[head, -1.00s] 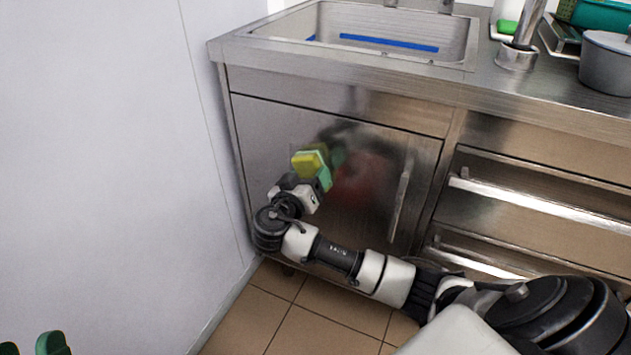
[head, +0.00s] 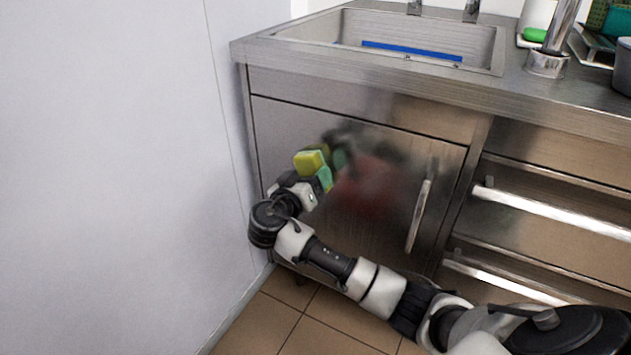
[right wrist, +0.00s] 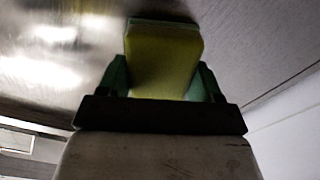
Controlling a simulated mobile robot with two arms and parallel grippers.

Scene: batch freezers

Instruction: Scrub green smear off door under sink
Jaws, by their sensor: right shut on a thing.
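My right gripper (head: 318,172) is shut on a yellow sponge (head: 309,160) in front of the upper left part of the steel door (head: 290,130) under the sink. In the right wrist view the sponge (right wrist: 163,60) sits between the two green fingers, close to the steel surface. I cannot tell whether it touches the door. Blurred dark, greenish and reddish patches show on the door right of the sponge; they look like reflections. I cannot make out a distinct green smear. My left gripper is out of view.
The sink (head: 400,35) with a blue strip (head: 410,51) is above the door. The door's vertical handle (head: 418,215) is to the right, beside steel drawers (head: 550,210). A white wall (head: 110,150) stands close on the left. Tiled floor (head: 330,325) lies below.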

